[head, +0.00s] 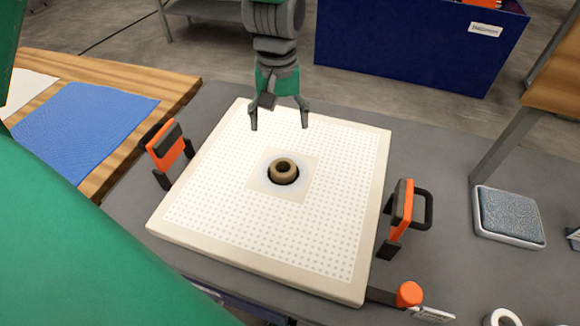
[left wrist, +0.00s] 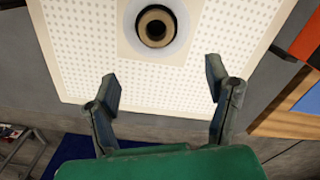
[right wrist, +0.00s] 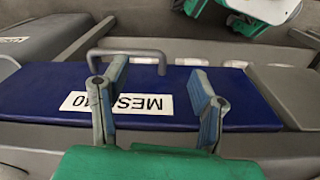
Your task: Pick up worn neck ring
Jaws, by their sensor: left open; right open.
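The worn neck ring (head: 283,170) is a brown ring seated in the dark central hole of the cream perforated plate (head: 215,213). In the left wrist view the ring (left wrist: 156,27) shows at the top with a dark centre. My left gripper (head: 279,121) is open and empty above the far part of the plate, behind the ring and apart from it. Its two fingers (left wrist: 165,90) also show spread in the left wrist view. My right gripper (right wrist: 162,95) is open and empty, in front of a blue panel in the right wrist view.
Orange-and-black clamps stand at the plate's left (head: 165,150) and right (head: 400,215). A blue cloth (head: 85,125) lies on the wooden bench at left. A grey pad in a tray (head: 508,215) and a white ring (head: 503,318) lie at right. A blue bin (head: 410,45) stands behind.

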